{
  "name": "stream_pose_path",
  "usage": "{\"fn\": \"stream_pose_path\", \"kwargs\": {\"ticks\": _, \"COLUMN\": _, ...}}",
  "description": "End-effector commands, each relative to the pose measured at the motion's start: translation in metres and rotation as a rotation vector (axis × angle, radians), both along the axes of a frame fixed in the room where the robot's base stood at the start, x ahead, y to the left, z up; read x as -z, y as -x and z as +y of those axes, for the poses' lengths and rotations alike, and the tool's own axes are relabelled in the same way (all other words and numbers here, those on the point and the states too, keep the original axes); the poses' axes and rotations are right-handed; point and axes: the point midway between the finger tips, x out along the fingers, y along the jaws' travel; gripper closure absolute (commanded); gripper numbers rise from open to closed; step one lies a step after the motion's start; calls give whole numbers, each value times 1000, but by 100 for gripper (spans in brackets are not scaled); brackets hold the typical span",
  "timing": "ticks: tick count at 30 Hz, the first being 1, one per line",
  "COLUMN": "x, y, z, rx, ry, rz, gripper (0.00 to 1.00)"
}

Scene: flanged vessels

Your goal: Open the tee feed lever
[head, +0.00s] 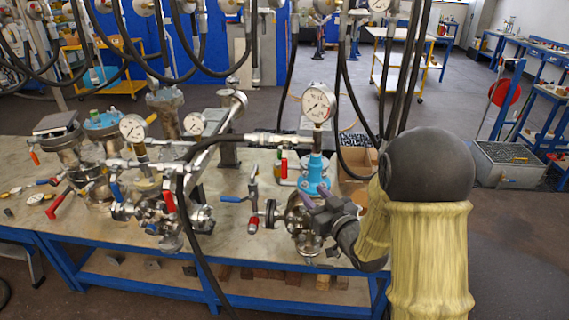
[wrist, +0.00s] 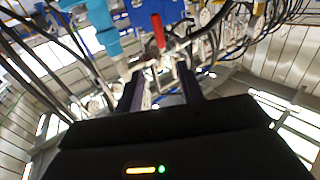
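An upright red lever (head: 284,168) stands just left of the blue fitting (head: 318,172) under a pressure gauge on the right vessel (head: 301,214). A red lever (wrist: 158,30) shows in the wrist view beyond the fingertips, above the gap between them; it looks like the same one. I cannot tell for sure which lever is the tee feed lever. My gripper (head: 318,200) is in front of the right vessel and hides part of it. In the wrist view its two dark fingers (wrist: 160,76) are apart, with no handle between them.
A blue-handled lever (head: 232,199) and a red handle (head: 254,224) are left of the vessel. Black hoses (head: 187,215) hang across the bench (head: 225,255). More flanged vessels with gauges stand to the left.

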Motion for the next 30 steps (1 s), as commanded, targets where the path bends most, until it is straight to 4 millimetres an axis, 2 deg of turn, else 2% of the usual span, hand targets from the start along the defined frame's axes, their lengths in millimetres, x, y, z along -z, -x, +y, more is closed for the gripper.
{"fn": "stream_pose_path", "kwargs": {"ticks": 30, "x": -2, "y": -131, "z": 82, "rx": -2, "ry": 0, "rz": 0, "gripper": 62}}
